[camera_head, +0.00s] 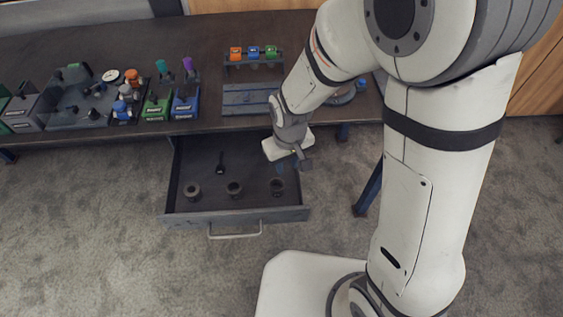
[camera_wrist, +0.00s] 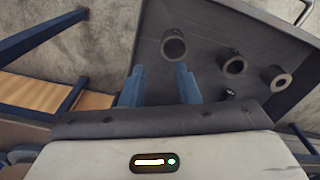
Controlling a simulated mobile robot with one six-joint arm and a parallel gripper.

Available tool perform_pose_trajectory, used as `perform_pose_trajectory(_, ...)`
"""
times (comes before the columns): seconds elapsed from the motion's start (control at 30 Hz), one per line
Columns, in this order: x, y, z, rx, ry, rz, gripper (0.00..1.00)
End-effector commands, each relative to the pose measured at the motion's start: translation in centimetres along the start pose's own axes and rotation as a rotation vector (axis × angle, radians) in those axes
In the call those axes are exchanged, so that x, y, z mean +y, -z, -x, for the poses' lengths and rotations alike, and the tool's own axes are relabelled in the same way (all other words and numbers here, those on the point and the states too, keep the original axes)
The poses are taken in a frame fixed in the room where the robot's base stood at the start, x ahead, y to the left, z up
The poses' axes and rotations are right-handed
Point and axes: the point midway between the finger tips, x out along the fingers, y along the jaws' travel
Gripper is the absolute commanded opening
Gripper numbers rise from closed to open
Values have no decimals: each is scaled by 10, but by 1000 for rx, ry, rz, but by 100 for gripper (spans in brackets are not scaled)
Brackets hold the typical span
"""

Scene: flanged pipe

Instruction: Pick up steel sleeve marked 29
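Three dark steel sleeves stand in the open drawer: a left one (camera_head: 192,191), a middle one (camera_head: 234,188) and a right one (camera_head: 277,186). I cannot read any number, so I cannot tell which is marked 29. The wrist view also shows three sleeves: one (camera_wrist: 173,59) just beyond my fingertips, another (camera_wrist: 233,74) to its right and a third (camera_wrist: 272,80) farther right. My gripper (camera_head: 293,165) is above the drawer's right side. In the wrist view its two blue fingers (camera_wrist: 161,82) are apart, with nothing between them.
The drawer (camera_head: 240,216) is pulled out under the workbench (camera_head: 110,40), its handle in front. A small dark tool (camera_head: 220,163) lies inside. Bins and a rack (camera_head: 253,62) with coloured blocks stand on the bench. A blue table leg (camera_head: 369,190) is right of the drawer.

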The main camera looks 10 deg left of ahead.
Motion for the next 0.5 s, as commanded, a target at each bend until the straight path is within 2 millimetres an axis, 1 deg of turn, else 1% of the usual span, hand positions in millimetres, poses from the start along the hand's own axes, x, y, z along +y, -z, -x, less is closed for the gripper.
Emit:
perform_pose_trajectory(0.03,-13,2,-15,-17,2,37,29)
perform_pose_trajectory(0.1,-26,4,-30,-27,3,72,29)
perform_pose_trajectory(0.2,-38,6,-44,-35,3,104,29)
perform_pose_trajectory(0.33,-44,7,-56,-39,4,120,29)
perform_pose_trajectory(0.5,-43,6,-73,-40,4,120,29)
